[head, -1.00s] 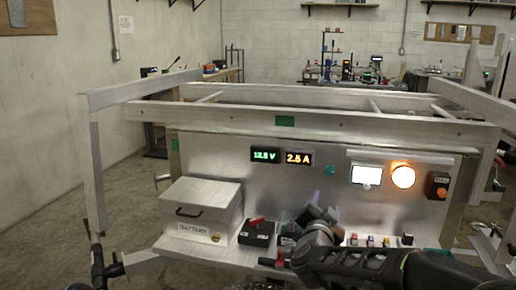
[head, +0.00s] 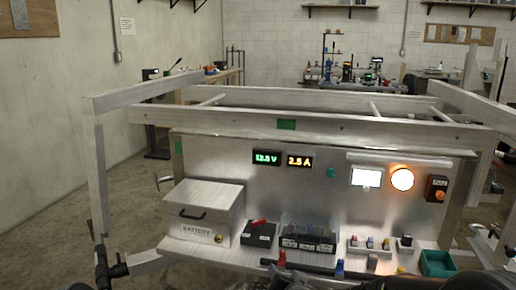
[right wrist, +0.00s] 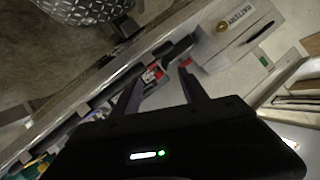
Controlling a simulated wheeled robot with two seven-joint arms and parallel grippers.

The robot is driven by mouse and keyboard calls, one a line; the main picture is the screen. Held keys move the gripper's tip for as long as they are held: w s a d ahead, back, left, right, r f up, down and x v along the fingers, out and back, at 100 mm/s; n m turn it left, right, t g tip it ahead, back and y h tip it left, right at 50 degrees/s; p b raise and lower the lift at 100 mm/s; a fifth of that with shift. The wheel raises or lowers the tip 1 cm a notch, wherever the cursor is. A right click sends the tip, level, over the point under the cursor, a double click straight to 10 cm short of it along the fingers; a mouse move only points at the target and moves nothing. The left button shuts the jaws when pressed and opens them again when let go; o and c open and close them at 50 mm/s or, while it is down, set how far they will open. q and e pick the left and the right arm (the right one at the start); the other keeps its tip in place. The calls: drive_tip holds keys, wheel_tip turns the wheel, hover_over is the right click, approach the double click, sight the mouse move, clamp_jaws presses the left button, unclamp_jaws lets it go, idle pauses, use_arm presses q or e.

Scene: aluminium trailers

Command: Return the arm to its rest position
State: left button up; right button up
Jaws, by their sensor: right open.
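My right gripper (right wrist: 162,72) shows in the right wrist view with its two dark fingers apart and nothing seen between them. Beyond the fingertips are the shelf with small parts and the battery box (right wrist: 238,22). In the head view only a dark bit of my right arm shows at the bottom edge, right of centre. The gripper itself is not clear there.
A trailer panel carries lit displays (head: 283,160) and a glowing orange lamp (head: 402,179). On its shelf stand the battery box (head: 200,208), a black box with a red part (head: 259,233), divided dark bins (head: 308,238) and a green bin (head: 437,262). Aluminium rails (head: 310,125) frame the panel.

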drive_tip(key=s+a+f+n+g+y+p, duration=0.1)
drive_tip(key=s+f+n+g+y+p, duration=0.4)
drive_tip(key=s+f, duration=1.25)
drive_tip(key=s+f+m+g+h+p, duration=0.1)
drive_tip(key=s+f+g+p, duration=0.1)
drive_tip(key=s, duration=0.7)
drive_tip(key=s+d+f+m+g+h+p, duration=0.1)
drive_tip(key=s+g, duration=0.4)
drive_tip(key=s, duration=0.5)
drive_tip(key=shift+s+d+f+h+p, duration=0.15)
drive_tip(key=shift+f+h+p, duration=0.15)
drive_tip(key=shift+f+p, duration=0.35)
drive_tip(key=shift+r, duration=0.15)
